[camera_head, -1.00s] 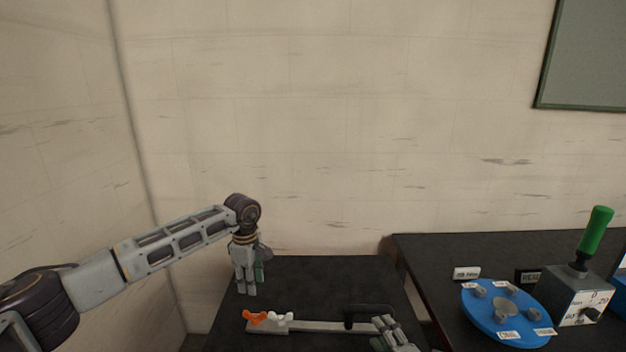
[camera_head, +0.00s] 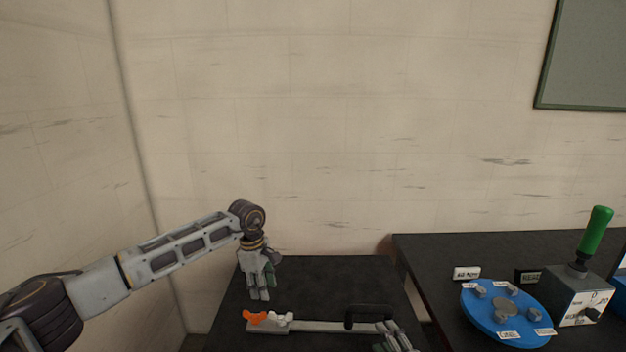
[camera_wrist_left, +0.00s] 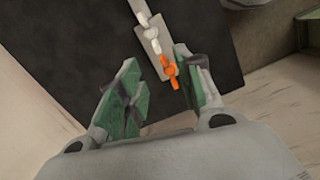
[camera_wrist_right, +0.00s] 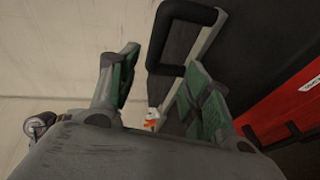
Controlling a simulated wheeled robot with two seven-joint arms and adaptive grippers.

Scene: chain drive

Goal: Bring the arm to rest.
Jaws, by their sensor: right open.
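My left gripper (camera_head: 262,290) hangs fingers down above the dark table's left part, behind the orange piece. In the left wrist view its green-padded fingers (camera_wrist_left: 158,90) are apart with nothing held between them. My right gripper (camera_head: 396,340) is low at the right end of a grey bar, partly cut off by the bottom edge. In the right wrist view its fingers (camera_wrist_right: 165,85) are apart. The black handle (camera_wrist_right: 160,35) shows beyond them; whether it touches a finger I cannot tell.
The grey bar (camera_head: 325,326) lies on the dark table (camera_head: 325,280). An orange piece (camera_head: 255,316) and a white piece (camera_head: 281,317) sit at its left end. A second table holds a blue disc (camera_head: 490,320) and a box with a green-handled lever (camera_head: 597,230).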

